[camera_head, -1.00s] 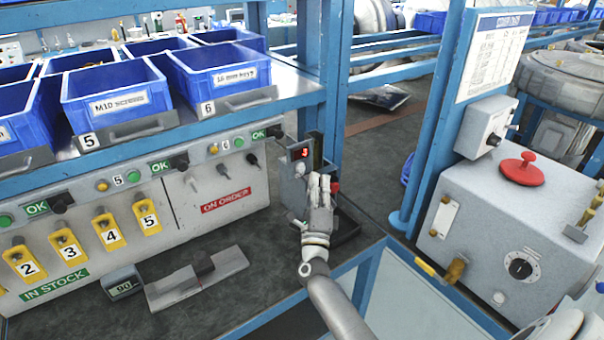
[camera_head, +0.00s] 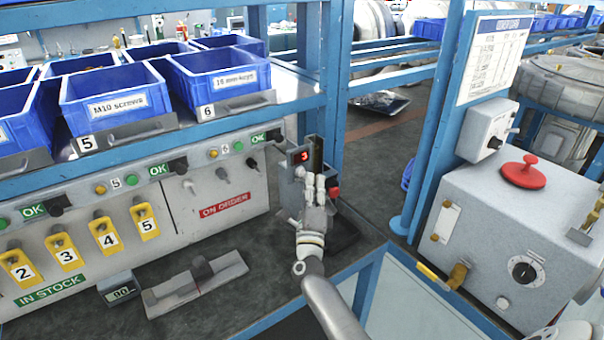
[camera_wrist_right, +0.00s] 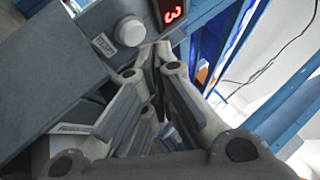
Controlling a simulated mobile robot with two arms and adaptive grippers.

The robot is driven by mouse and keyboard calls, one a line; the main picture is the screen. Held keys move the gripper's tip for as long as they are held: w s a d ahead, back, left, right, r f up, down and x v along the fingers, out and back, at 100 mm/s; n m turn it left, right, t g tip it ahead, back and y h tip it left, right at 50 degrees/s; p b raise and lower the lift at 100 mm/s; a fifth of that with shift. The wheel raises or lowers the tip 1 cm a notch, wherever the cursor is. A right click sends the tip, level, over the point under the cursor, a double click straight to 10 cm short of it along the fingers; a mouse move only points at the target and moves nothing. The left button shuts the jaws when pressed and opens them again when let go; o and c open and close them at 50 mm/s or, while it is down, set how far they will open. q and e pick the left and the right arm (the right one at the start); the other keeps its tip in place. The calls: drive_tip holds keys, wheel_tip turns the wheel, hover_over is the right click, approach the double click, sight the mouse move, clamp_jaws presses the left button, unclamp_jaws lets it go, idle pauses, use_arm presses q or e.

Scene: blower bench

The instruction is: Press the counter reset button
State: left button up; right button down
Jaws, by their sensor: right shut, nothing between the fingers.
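The counter is a grey box with a red digit display (camera_head: 299,156) reading 3, at the right end of the bench. The display also shows in the right wrist view (camera_wrist_right: 173,13). A pale round button (camera_wrist_right: 130,31) sits beside the display in the wrist view, with a small label next to it. In the head view the button (camera_head: 300,171) is small, below the display. My right gripper (camera_head: 315,181) is shut and empty in front of the counter. In the wrist view its fingertips (camera_wrist_right: 152,52) appear close to the button; contact cannot be told. My left gripper is not in view.
A red button (camera_head: 334,192) is just right of my right gripper. A blue upright post (camera_head: 332,100) stands behind the counter. Blue bins (camera_head: 118,103) sit on the shelf at left.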

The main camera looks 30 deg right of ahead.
drive_tip(key=shift+w, duration=0.1)
idle(0.7)
drive_tip(key=shift+w+b, duration=0.35)
drive_tip(key=shift+w+b, duration=0.3)
drive_tip(key=shift+w, duration=0.05)
idle(0.6)
drive_tip(key=shift+s, duration=0.2)
drive_tip(key=shift+s+p, duration=0.35)
drive_tip(key=shift+s, duration=0.25)
drive_tip(key=s+p, duration=0.2)
drive_tip(key=s, duration=0.3)
drive_tip(key=shift+d, duration=0.2)
